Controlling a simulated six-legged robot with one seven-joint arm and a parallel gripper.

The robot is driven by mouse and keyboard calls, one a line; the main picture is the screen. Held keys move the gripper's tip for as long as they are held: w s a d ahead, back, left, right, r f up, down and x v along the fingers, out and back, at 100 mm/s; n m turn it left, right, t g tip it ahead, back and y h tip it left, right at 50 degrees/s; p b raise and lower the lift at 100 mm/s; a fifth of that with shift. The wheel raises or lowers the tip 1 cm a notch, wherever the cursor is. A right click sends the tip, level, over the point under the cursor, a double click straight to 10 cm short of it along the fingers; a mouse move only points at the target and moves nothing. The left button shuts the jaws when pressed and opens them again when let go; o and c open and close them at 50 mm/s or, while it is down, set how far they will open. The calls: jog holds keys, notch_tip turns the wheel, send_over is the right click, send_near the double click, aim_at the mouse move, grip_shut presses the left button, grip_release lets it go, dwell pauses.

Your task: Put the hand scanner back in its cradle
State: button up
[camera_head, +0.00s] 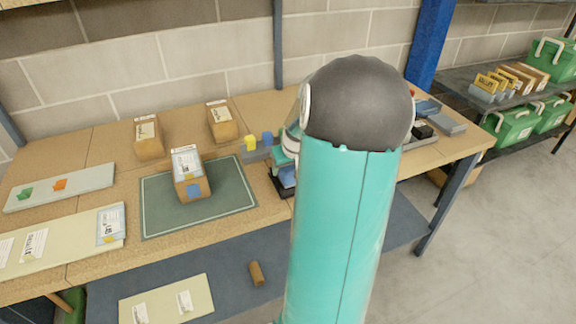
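My teal arm with its dark grey joint fills the middle of the head view and hides part of the workbench (100,240). My gripper is hidden behind it. At the arm's left edge, a dark object with a blue-grey part (287,177) shows on the bench; I cannot tell if it is the cradle, the scanner or something else. Small black and red items show at the arm's right edge, and a black block (421,131) lies there too. I cannot make out the hand scanner or its cradle for sure.
A carton (190,190) stands on a dark green mat (225,205). Two brown packages (148,145) (222,130) stand behind it. Yellow and blue blocks (250,143) lie left of my arm. A blue post (430,45) rises at the back right.

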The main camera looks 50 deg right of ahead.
jog(key=o, duration=1.2)
jog(key=shift+o, duration=0.2)
jog(key=v, duration=1.3)
jog(key=shift+r, duration=0.45)
